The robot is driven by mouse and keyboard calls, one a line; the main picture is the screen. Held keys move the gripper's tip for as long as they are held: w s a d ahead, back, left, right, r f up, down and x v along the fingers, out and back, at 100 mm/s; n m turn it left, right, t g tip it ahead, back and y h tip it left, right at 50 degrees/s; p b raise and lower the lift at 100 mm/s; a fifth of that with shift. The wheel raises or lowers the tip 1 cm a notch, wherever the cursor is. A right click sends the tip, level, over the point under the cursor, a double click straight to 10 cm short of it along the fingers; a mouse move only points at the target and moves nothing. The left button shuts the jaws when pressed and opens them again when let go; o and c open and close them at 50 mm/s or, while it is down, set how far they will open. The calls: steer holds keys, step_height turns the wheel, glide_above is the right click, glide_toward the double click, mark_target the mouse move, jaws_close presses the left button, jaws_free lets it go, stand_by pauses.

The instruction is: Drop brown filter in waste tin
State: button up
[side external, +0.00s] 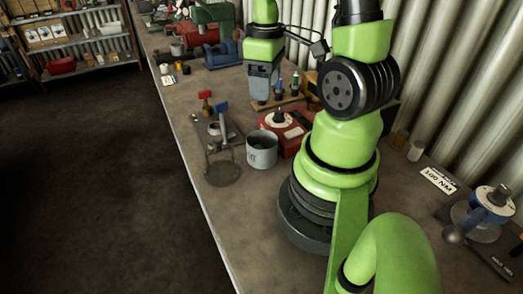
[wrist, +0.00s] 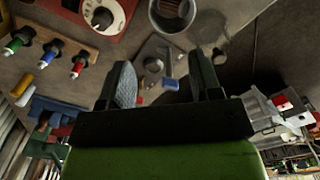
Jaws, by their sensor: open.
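The waste tin (side external: 262,153) is a grey open can standing on the bench, left of the red box. In the wrist view the tin (wrist: 155,22) is at the top edge, partly cut off. A brown ribbed thing (wrist: 174,8), which looks like the brown filter, shows inside its mouth. In the side view the tin's inside is too small to tell. My gripper (side external: 262,101) is above the bench, behind the tin and beside the tool rack. In the wrist view my gripper (wrist: 161,72) has its fingers apart with nothing held between them.
A red box with a dial (side external: 293,137) stands right beside the tin. A rack (wrist: 62,37) holds several coloured-handled tools. A metal plate with a small cup (side external: 214,129) and red and blue tags lies left of the tin. Bare bench lies toward the front left edge.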

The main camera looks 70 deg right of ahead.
step_height(320, 180, up, 4)
steer(key=shift+r, duration=0.15)
steer(key=shift+a, duration=0.1)
stand_by(0.4)
steer(key=a+r+m+t+y, duration=0.1)
steer(key=a+r+m+t, duration=0.1)
steer(key=a+r, duration=0.3)
steer(key=s+a+r+m+t+y, duration=0.1)
steer(key=a+r+t, duration=0.4)
steer(key=a, duration=0.5)
steer(key=shift+s+a+m, duration=0.2)
steer(key=shift+s+m, duration=0.1)
steer(key=shift+m, duration=0.2)
stand_by(0.6)
